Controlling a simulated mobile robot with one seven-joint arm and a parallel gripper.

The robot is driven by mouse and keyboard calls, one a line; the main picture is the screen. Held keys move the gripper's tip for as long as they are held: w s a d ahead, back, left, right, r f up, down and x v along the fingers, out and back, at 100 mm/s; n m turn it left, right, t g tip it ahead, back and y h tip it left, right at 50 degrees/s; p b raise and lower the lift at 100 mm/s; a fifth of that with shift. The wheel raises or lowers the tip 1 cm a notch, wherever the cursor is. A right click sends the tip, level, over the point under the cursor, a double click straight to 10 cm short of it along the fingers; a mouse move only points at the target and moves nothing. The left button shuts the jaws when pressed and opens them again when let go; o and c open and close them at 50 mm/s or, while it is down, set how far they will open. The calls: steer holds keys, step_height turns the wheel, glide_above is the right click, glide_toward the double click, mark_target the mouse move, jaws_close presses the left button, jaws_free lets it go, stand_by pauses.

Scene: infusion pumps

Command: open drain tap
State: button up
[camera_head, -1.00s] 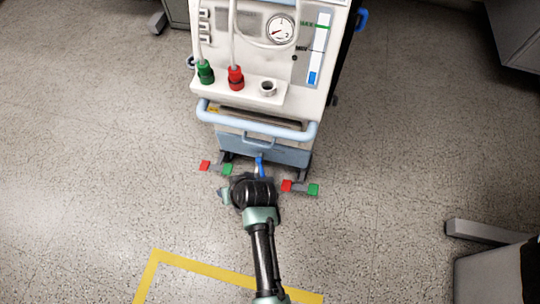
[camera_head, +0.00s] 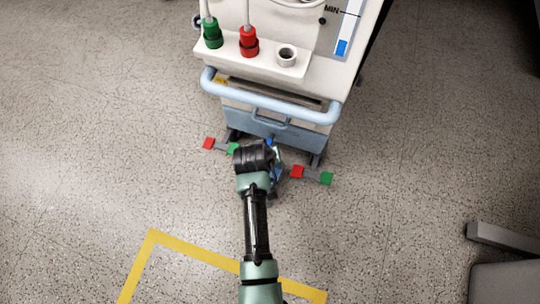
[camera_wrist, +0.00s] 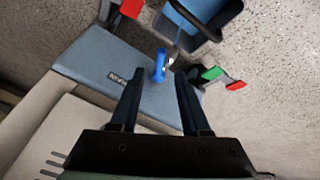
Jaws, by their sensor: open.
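The drain tap is a small blue lever on a metal spout at the low front of the white machine. In the wrist view the blue lever (camera_wrist: 159,65) stands out from the grey-blue lower panel (camera_wrist: 100,62). My gripper (camera_wrist: 158,86) is open and empty, and its two dark fingers point at the lever. The lever shows just beyond and between the fingertips, with no clear contact. In the head view only a bit of the blue tap (camera_head: 269,142) shows above my dark wrist, which hides most of it.
The white machine (camera_head: 300,15) has a light-blue bar handle (camera_head: 270,103) above the tap. Red pedals (camera_head: 297,171) and green pedals (camera_head: 326,178) stick out at both sides low down. A blue open container with a dark rim (camera_wrist: 200,15) shows beyond the tap. Yellow tape (camera_head: 200,252) marks the floor.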

steer(key=b+x, duration=0.3)
steer(key=x, duration=0.2)
jaws_close()
stand_by(0.3)
